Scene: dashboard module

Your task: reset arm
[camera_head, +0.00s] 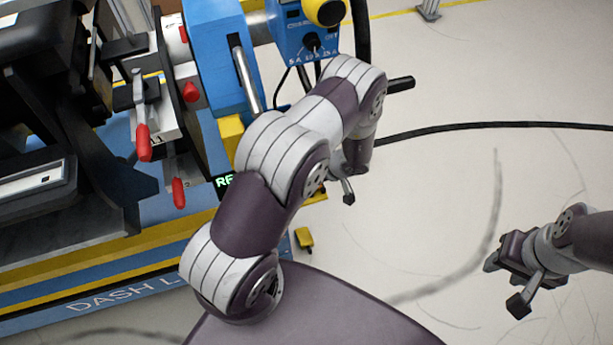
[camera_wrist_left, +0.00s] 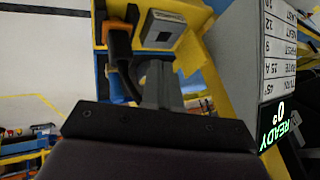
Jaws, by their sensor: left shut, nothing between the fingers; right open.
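My left arm crosses the middle of the head view. Its gripper (camera_head: 346,190) shows only in part below the wrist and hangs over open floor to the right of the blue machine (camera_head: 212,60). In the left wrist view my left gripper (camera_wrist_left: 160,85) is shut with nothing between its fingers. My right gripper (camera_head: 505,280) is at the right edge of the head view, open and empty over the pale floor. It is apart from the machine and from my left arm.
The dashboard fixture with red-handled clamps (camera_head: 143,140) fills the left side. A blue control box (camera_head: 300,35) stands at the top, and a black cable (camera_head: 490,126) runs across the floor. A green READY display (camera_wrist_left: 275,128) is at the right in the wrist view. Floor between the grippers is clear.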

